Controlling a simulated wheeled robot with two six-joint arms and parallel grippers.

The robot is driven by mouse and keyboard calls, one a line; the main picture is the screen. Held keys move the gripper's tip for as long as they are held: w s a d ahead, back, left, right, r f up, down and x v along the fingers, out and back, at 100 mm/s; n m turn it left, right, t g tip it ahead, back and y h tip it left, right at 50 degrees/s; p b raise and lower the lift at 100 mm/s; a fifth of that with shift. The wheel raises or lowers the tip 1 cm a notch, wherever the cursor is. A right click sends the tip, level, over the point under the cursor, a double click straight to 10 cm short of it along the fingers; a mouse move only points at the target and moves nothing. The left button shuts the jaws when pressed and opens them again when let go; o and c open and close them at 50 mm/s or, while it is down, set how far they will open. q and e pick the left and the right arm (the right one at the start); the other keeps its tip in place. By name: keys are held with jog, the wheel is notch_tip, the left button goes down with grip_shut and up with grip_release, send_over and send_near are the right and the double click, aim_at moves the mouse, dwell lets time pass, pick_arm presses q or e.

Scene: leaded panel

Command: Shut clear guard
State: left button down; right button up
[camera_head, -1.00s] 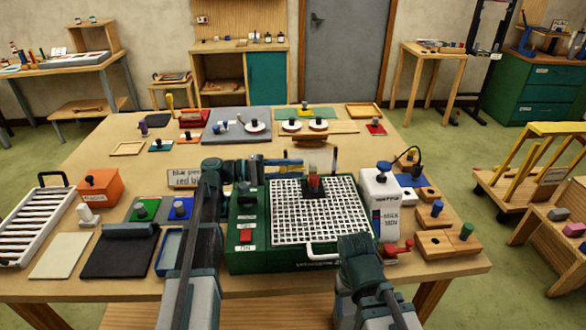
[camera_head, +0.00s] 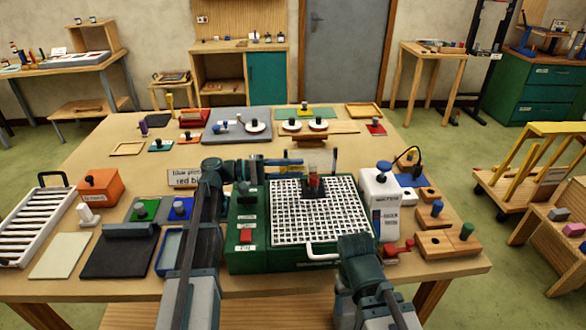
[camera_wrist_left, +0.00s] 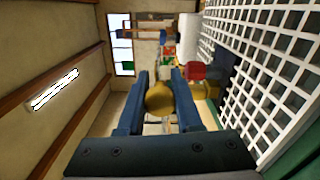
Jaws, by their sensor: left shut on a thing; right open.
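A green machine (camera_head: 245,215) with a white grid top (camera_head: 330,225) stands at the middle front of the table. A red piece (camera_head: 313,184) on a dark base sits on the grid. The clear guard's outline is hard to make out in the head view. My left gripper (camera_head: 286,161) reaches across the machine's back edge. In the left wrist view its blue fingers (camera_wrist_left: 158,88) are shut on a brass-coloured round knob (camera_wrist_left: 160,98), with the grid beside them. My right gripper (camera_head: 356,244) is open at the machine's front edge, beside the white bent handle (camera_head: 322,254).
Wooden blocks with knobs (camera_head: 445,242) lie farther right. A dark pad (camera_head: 118,257), a pale sheet (camera_head: 60,256) and an orange box (camera_head: 100,187) are at left. A small sign (camera_head: 184,178) stands behind my left arm.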

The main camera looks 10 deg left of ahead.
pick_arm(q)
jog(key=shift+f+m+b, duration=0.6)
jog(key=shift+f+m, duration=0.1)
jog(key=c, duration=0.6)
grip_release()
jog(key=shift+a, duration=0.1)
jog(key=v, duration=1.3)
jog(key=shift+s+a+r, duration=0.1)
jog(key=shift+s+a, duration=0.05)
jog(key=shift+a, duration=0.15)
